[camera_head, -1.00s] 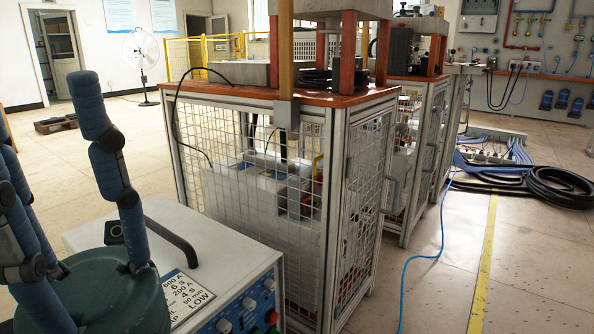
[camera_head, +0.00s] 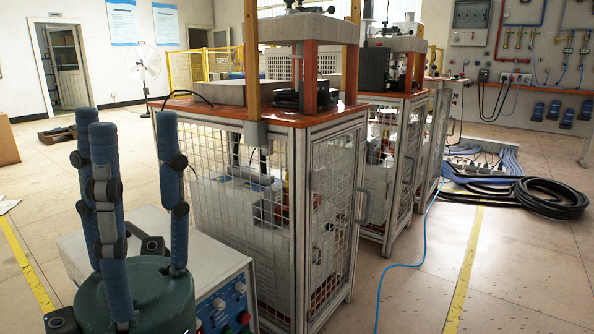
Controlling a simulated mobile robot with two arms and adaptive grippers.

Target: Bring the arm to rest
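My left gripper (camera_head: 128,122) is in the lower left of the head view. Its blue jointed fingers stand nearly upright from a green palm, with gaps between them. It is open and nothing is held between the fingers. It is in front of a white control box (camera_head: 225,268) with knobs and buttons and hides part of it; I cannot tell the distance between them. My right gripper is not in view.
A wire-mesh cabinet (camera_head: 240,190) with an orange top (camera_head: 200,108) stands just right of the control box. A second cabinet (camera_head: 385,160) stands behind it. A blue cable (camera_head: 405,264) and black hose coils (camera_head: 545,198) lie on the floor. Open floor (camera_head: 500,290) lies at the right.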

